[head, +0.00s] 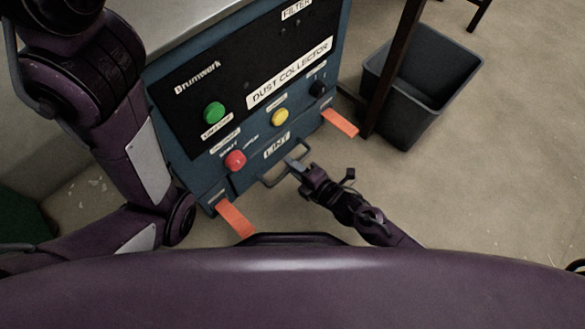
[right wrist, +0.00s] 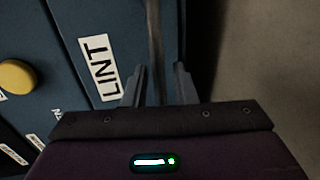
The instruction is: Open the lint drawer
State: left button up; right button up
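The lint drawer (head: 250,163) is in the lower front of the blue dust collector, marked by a white LINT label (head: 277,146) that also shows in the right wrist view (right wrist: 97,67). Its front looks flush with the cabinet. A grey bar handle (head: 270,183) stands out from it. My right gripper (head: 297,162) is at the right part of the handle. In the right wrist view its two fingers (right wrist: 159,85) stand apart, with the handle bar (right wrist: 155,45) between them and gaps showing beside it. My left arm is at the left; its gripper is out of view.
The dust collector (head: 190,160) carries a green button (head: 214,112), a red knob (head: 235,160), a yellow button (head: 280,116) and a black knob (head: 318,88). Orange feet (head: 236,218) (head: 340,123) jut out at its base. A grey bin (head: 425,80) stands right, behind a dark post (head: 392,75).

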jog(key=shift+w+a, duration=0.2)
jog(key=shift+c, duration=0.2)
grip_shut()
jog(key=shift+d, duration=0.1)
